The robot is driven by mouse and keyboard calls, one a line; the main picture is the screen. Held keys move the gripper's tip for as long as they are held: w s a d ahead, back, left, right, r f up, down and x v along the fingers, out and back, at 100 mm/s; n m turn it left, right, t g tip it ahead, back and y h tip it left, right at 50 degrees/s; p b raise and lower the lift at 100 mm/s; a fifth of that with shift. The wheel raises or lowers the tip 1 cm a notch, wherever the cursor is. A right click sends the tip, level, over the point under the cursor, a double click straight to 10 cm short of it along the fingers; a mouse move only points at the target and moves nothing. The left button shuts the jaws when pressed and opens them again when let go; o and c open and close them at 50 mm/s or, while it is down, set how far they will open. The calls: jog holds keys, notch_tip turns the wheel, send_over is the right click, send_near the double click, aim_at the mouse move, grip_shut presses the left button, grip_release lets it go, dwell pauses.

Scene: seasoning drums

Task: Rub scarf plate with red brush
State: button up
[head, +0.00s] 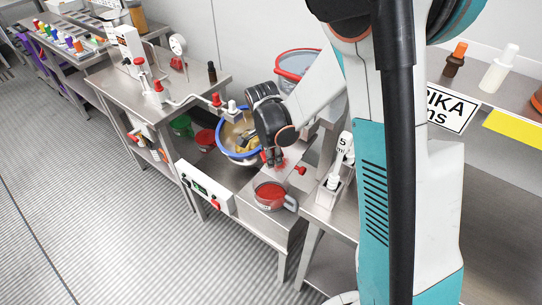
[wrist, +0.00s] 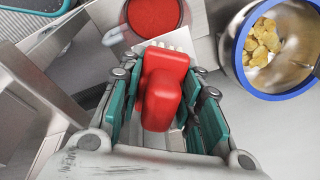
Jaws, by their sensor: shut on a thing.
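My gripper (head: 271,157) reaches down beside the drum, over a metal plate (head: 292,160) that I take to be the scarf plate. Some red powder shows on this plate close to the fingertips. In the wrist view my gripper (wrist: 165,98) is shut on the red brush (wrist: 162,88), with a teal finger pad on each side. Pale bristles (wrist: 172,44) show at the brush's far end. I cannot tell whether they touch the plate, and much of the plate is hidden by the brush and fingers.
The blue-rimmed drum (head: 228,140) holds yellow chunks and stands close to my gripper. A container of red powder (head: 270,194) sits below, near the bench front. A red-rimmed tub (head: 295,64) stands behind. The floor (head: 130,220) at left is clear.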

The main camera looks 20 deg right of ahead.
jog(key=shift+w+f+m, duration=0.1)
jog(key=shift+w+m, duration=0.05)
jog(key=shift+m, duration=0.45)
jog(key=shift+f, duration=0.2)
jog(key=b, duration=0.4)
send_over(275, 172)
jog(key=a, duration=0.1)
jog(key=shift+s+f, duration=0.25)
jog(key=shift+f, duration=1.15)
jog(key=shift+s+f, duration=0.2)
jog(key=shift+f, duration=1.15)
jog(key=shift+w+d+f+b, duration=0.1)
jog(key=shift+f+b, duration=0.55)
jog(key=shift+f, duration=0.35)
jog(key=shift+w+d, duration=0.1)
